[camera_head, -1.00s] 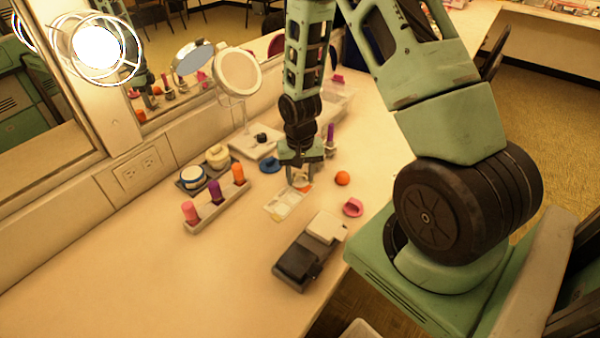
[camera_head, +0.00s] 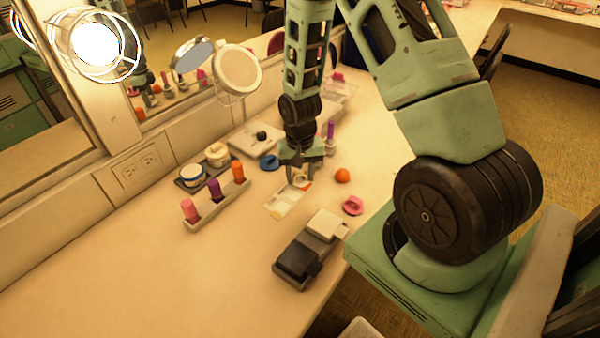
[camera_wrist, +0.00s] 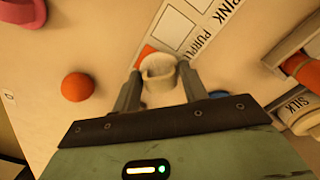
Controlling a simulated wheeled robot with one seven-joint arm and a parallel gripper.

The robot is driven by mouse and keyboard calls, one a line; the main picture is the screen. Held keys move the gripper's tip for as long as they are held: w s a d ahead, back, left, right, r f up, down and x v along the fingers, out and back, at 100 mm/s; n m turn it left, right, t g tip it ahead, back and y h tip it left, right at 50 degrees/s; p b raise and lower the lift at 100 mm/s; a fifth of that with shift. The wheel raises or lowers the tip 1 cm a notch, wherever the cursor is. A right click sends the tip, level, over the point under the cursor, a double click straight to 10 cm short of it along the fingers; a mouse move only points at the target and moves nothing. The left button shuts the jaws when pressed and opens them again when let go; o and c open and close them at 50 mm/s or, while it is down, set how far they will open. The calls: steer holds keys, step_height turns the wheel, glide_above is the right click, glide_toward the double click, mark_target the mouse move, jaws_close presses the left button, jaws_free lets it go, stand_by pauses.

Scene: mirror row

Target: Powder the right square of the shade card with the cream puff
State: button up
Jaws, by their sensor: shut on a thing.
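My gripper (camera_head: 301,177) points down over the far right end of the shade card (camera_head: 278,210). In the wrist view the gripper (camera_wrist: 160,92) is shut on the cream puff (camera_wrist: 158,88), a pale round cup-like piece between its fingers. The shade card (camera_wrist: 177,24) lies flat beyond the puff, with pale squares and the printed words PINK and PURPLE. An orange patch (camera_wrist: 146,54) shows at the card's near end, partly covered by the puff. I cannot tell whether the puff touches the card.
An orange ball (camera_head: 342,175) and a pink puff (camera_head: 353,205) lie right of the card. A blue puff (camera_head: 269,162) lies behind it. A lipstick rack (camera_head: 218,208), jars (camera_head: 217,155), a mirror (camera_head: 238,70) and a dark-and-cream case (camera_head: 298,262) stand around. The front left counter is clear.

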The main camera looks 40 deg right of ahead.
mark_target(309, 188)
steer(key=shift+f, duration=0.3)
steer(key=shift+s+r, duration=0.1)
steer(key=shift+s, duration=0.05)
steer(key=shift+s+d, duration=0.1)
steer(key=shift+s, duration=0.2)
steer(key=shift+s+d, duration=0.15)
steer(key=shift+s, duration=0.85)
steer(key=shift+w, duration=0.15)
